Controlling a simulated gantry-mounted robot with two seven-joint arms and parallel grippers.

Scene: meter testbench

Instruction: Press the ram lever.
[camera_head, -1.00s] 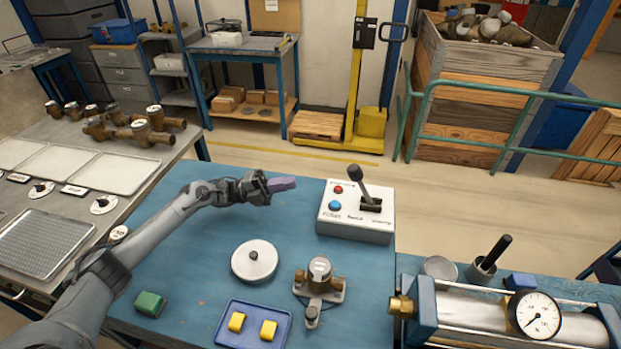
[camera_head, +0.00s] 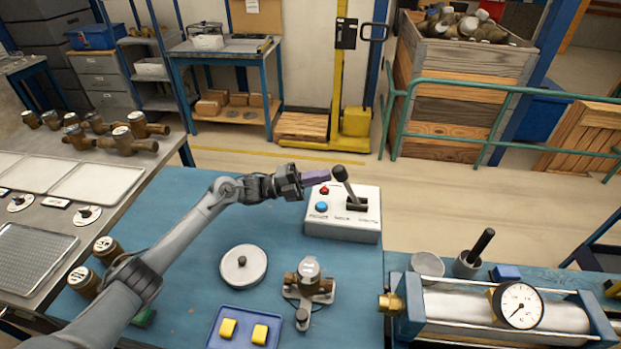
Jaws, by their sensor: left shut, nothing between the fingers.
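The ram lever (camera_head: 347,187) is a black-knobbed metal stick on a white control box (camera_head: 341,231) on the blue table. It leans up and to the left from its black slot. A red button and a blue button (camera_head: 321,207) sit left of it on the box. My left gripper (camera_head: 318,177) is shut and empty, its purple fingers pointing right. In the picture its tips overlap the box's back left, by the red button and just left of the lever knob. I cannot tell whether they touch the knob. My right gripper is not in view.
A round white lid (camera_head: 243,265), a brass meter on a stand (camera_head: 309,280) and a blue tray (camera_head: 245,333) with yellow blocks stand in front. A cylinder with a gauge (camera_head: 520,305) lies at the right. Brass meters (camera_head: 137,126) and trays fill the left bench.

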